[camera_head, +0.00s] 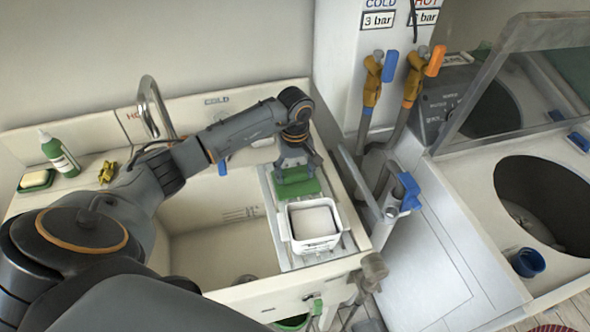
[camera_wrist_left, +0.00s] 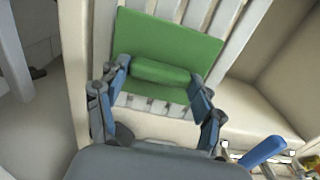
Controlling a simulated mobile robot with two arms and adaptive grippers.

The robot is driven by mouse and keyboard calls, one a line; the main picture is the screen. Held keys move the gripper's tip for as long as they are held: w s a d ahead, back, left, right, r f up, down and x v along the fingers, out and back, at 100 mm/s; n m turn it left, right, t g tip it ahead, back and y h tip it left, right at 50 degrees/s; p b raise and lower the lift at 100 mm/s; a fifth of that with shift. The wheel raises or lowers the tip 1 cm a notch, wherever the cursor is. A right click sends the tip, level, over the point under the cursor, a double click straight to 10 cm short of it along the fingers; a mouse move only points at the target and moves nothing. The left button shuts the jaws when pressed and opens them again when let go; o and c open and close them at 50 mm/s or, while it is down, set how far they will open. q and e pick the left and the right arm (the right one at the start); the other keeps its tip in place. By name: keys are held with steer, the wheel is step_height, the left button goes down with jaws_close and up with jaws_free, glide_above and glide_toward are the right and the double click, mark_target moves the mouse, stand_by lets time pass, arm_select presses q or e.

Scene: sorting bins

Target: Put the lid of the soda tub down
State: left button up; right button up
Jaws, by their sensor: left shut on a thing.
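The green lid (camera_head: 297,187) is a flat square plate with a raised bar handle (camera_wrist_left: 160,73). My left gripper (camera_head: 295,165) is shut on this handle, with a finger at each end of it in the wrist view. The lid is at the ribbed drainboard (camera_head: 340,248), behind the tub; I cannot tell whether it rests on it or hovers just above. The white soda tub (camera_head: 290,226) stands open on the drainboard, with white powder inside. My right gripper is not in view.
The sink basin (camera_head: 215,245) is left of the drainboard. A faucet (camera_head: 155,108), green bottle (camera_head: 59,153) and soap dish (camera_head: 36,181) are along its back and left. Pipes with a blue-handled valve (camera_head: 409,190) stand close to the right. A blue cup (camera_head: 528,263) is farther right.

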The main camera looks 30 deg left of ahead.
mark_target(295, 174)
arm_select(q)
steer(key=shift+f, duration=0.15)
steer(key=o, duration=1)
steer(key=shift+o, duration=0.2)
steer(key=shift+r, duration=0.25)
steer(key=shift+w+r, duration=0.1)
steer(key=shift+r, duration=0.2)
step_height(295, 174, up, 11)
steer(key=b, duration=0.3)
steer(key=shift+r+b, duration=0.15)
steer(key=shift+b, duration=0.15)
